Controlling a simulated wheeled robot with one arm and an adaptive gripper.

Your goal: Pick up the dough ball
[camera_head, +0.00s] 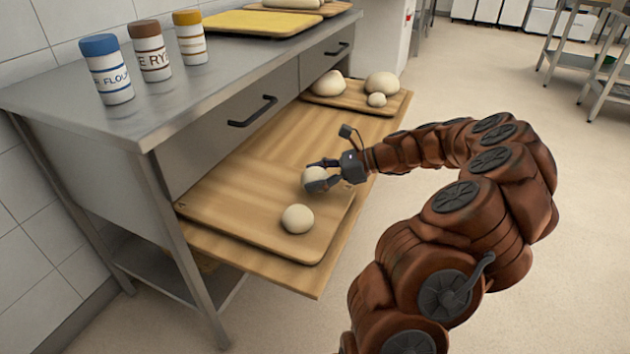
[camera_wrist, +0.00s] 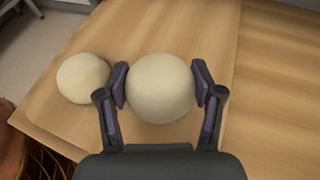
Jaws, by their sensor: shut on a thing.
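A pale round dough ball (camera_head: 314,177) is between the fingers of my gripper (camera_head: 321,175) in the head view. In the wrist view my gripper (camera_wrist: 160,92) has a finger pad on each side of this dough ball (camera_wrist: 160,87) and is shut on it. A second dough ball (camera_head: 298,219) lies apart on the near part of the wooden board (camera_head: 235,208); it also shows to the left in the wrist view (camera_wrist: 83,78). I cannot tell whether the held ball touches the board.
The board lies on a pulled-out wooden shelf (camera_head: 312,284) below the steel counter (camera_head: 130,105). A farther board (camera_head: 351,97) holds larger dough pieces and a small ball. Three labelled shakers (camera_head: 150,52) stand on the counter. Bare board lies left of the gripper.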

